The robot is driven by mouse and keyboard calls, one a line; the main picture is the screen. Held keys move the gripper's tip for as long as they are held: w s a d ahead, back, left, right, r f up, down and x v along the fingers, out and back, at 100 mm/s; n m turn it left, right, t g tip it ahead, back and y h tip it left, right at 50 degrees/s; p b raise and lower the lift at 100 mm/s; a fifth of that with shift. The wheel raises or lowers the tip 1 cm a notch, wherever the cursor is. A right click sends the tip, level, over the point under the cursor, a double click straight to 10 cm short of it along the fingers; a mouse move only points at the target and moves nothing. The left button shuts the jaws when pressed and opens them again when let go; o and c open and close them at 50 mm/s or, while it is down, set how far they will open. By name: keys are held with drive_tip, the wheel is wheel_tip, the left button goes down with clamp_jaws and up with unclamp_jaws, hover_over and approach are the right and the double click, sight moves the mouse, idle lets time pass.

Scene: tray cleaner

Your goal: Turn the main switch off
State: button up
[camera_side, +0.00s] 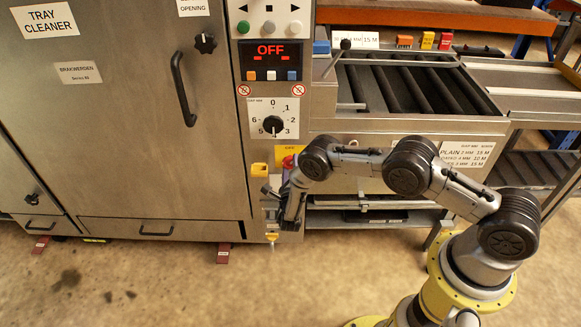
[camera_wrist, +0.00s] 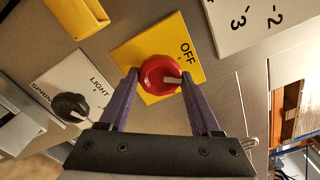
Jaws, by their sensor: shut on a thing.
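The main switch is a red round knob (camera_wrist: 158,76) with a white pointer mark, on a yellow plate (camera_wrist: 128,52) on the machine's front. In the wrist view the pointer lies toward the picture's right, and the printed OFF is up and right of the knob. My gripper (camera_wrist: 160,82) has its two purple fingers on either side of the knob and is shut on it. In the side view the red knob (camera_side: 289,162) shows beside my arm, which hides part of it and its plate.
A black LIGHT knob (camera_wrist: 71,107) is left of the switch, and a yellow block (camera_wrist: 78,14) is above it. A white numbered dial (camera_side: 273,125) and a display reading OFF (camera_side: 271,50) are higher on the panel. The roller table (camera_side: 400,85) is to the right.

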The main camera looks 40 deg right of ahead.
drive_tip(key=n, duration=0.6)
drive_tip(key=shift+n, duration=0.4)
idle(0.3)
drive_tip(key=o, duration=1.3)
drive_tip(key=shift+o, duration=0.2)
drive_tip(key=v, duration=1.4)
drive_tip(key=shift+r, duration=0.1)
